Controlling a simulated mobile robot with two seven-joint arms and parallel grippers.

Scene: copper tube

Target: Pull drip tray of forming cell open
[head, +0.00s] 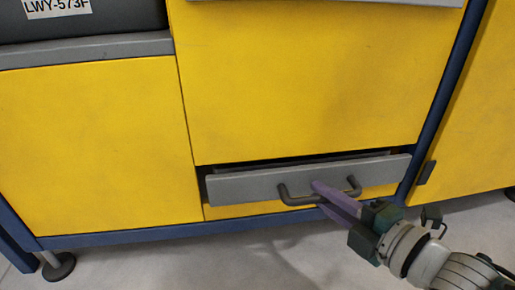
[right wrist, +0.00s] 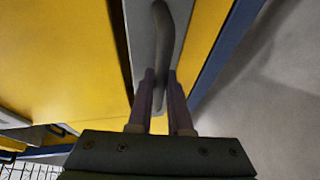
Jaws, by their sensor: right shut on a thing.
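The drip tray (head: 245,186) is a grey drawer front low in the yellow forming cell (head: 300,80). A dark gap shows along its top edge, so it stands a little out from the cell. Its dark bar handle (head: 298,198) is on the front face. My right gripper (head: 318,194) has its purple fingers shut on the handle. In the right wrist view the handle (right wrist: 166,40) runs down between the two fingers (right wrist: 160,95). The inside of the tray is hidden. My left gripper is not in view.
A blue frame (head: 150,235) edges the cell, with a foot (head: 58,266) at lower left. Another yellow panel (head: 475,120) stands at the right. The grey floor (head: 200,268) in front of the tray looks clear apart from my right arm.

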